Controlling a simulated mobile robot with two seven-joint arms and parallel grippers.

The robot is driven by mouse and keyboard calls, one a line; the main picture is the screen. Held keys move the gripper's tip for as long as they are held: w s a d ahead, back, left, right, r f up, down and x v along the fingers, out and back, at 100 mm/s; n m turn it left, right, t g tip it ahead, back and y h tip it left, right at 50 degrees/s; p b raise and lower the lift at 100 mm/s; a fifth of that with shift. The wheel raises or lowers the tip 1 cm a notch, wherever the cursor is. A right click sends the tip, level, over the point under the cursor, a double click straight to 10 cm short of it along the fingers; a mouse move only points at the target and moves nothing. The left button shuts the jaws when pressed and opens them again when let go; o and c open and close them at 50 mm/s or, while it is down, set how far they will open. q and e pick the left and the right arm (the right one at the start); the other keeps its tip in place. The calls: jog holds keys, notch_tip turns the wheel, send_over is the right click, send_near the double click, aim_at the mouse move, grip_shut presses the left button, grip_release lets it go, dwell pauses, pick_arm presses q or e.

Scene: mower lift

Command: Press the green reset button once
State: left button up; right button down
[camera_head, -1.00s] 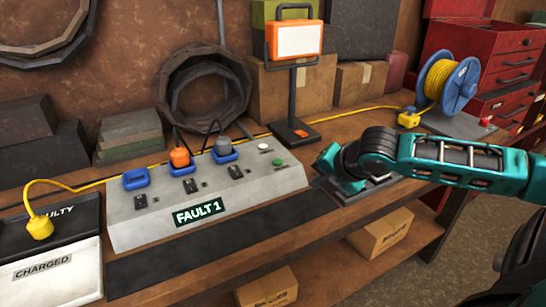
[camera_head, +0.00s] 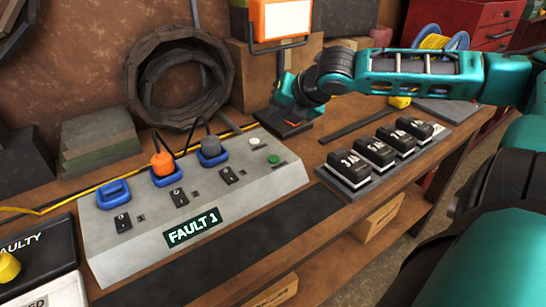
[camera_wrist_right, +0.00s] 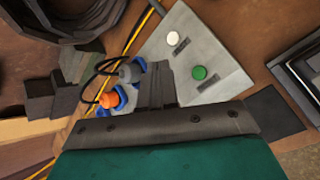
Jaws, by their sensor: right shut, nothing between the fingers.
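The green button (camera_head: 273,159) sits near the right end of the sloped grey panel (camera_head: 150,235), whose display reads FAULT 1. A white button (camera_head: 254,142) sits just behind it. In the right wrist view the green button (camera_wrist_right: 199,73) and the white button (camera_wrist_right: 173,38) lie beyond the fingertips, to the right of them. My right gripper (camera_head: 285,92) is above and behind the panel's right end, apart from the button. In the wrist view its fingers (camera_wrist_right: 156,82) are together and empty. My left gripper is not in view.
Orange (camera_head: 162,163) and grey (camera_head: 211,146) plugs with cables stand in blue sockets on the panel. Several black battery packs (camera_head: 348,168) sit in a tray right of the panel. A work lamp (camera_head: 280,20) stands behind my gripper. A dark strip of bench in front is clear.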

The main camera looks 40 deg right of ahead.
aim_at(277, 160)
notch_tip(277, 160, down, 5)
jog(key=b, duration=0.6)
jog(key=shift+f, duration=0.15)
notch_tip(277, 160, down, 2)
jog(key=shift+f+b, duration=0.25)
jog(key=shift+b, duration=0.65)
jog(key=shift+f, duration=0.5)
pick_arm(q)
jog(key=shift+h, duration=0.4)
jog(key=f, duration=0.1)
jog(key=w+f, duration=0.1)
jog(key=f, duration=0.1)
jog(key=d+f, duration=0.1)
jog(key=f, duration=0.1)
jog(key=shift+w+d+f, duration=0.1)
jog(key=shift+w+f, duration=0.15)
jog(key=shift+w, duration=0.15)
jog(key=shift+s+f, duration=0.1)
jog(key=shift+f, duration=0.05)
pick_arm(e)
jog(key=shift+f, duration=0.15)
jog(key=shift+f, duration=0.3)
